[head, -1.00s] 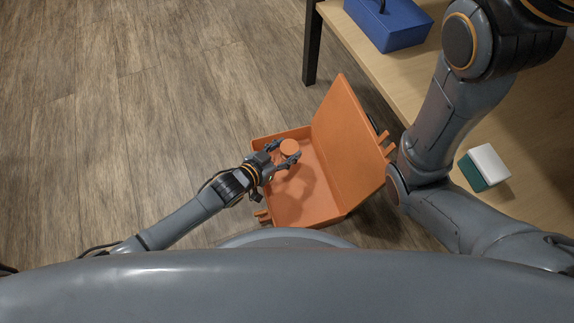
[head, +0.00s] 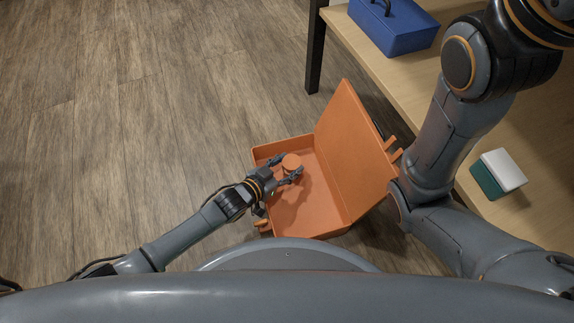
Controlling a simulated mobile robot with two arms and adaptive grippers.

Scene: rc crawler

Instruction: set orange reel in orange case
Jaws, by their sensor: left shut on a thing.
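The orange case (head: 312,208) stands open on the floor, its lid (head: 353,150) raised on the right side. My left gripper (head: 291,176) is over the left part of the case and is shut on the orange reel (head: 291,162). The reel shows as a small round orange top between the fingers. I cannot tell whether it touches the case bottom. My right arm comes in at the right, but its gripper is out of view.
A wooden table (head: 400,75) runs along the right with a dark leg (head: 315,50). On it are a blue toolbox (head: 398,30) and a green and white box (head: 499,173). The wooden floor (head: 130,120) at left is clear.

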